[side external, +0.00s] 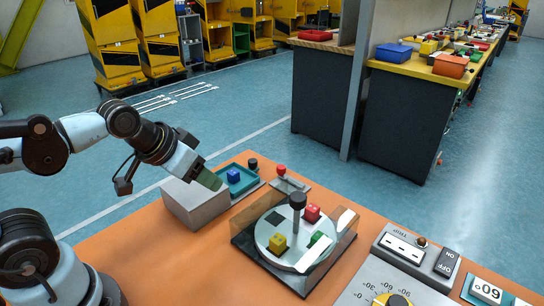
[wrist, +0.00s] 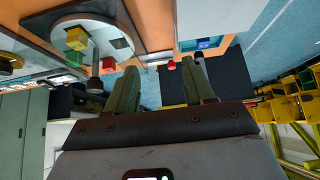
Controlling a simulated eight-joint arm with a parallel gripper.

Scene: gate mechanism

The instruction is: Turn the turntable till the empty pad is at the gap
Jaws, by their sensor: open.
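The turntable (side external: 292,252) is a pale round disc on a dark base, with a dark upright post (side external: 297,203) on it. It carries a yellow cube (side external: 277,243) at the front left, a red cube (side external: 312,213) at the back right and a green block (side external: 319,238) at the right. The empty pad (side external: 275,218), a dark square, is at the back left. Clear walls partly surround the disc; I cannot tell where the gap is. The disc also shows upper left in the wrist view (wrist: 98,24). My gripper (wrist: 160,88) is open and empty, left of the turntable and apart from it.
A grey box (side external: 193,206) stands below my gripper. Behind it are a teal tray (side external: 247,184) with a blue cube (side external: 234,175) and a red knob (side external: 281,169). A control panel (side external: 415,258) with a yellow dial is at the right front. The orange tabletop (side external: 150,250) is clear at left front.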

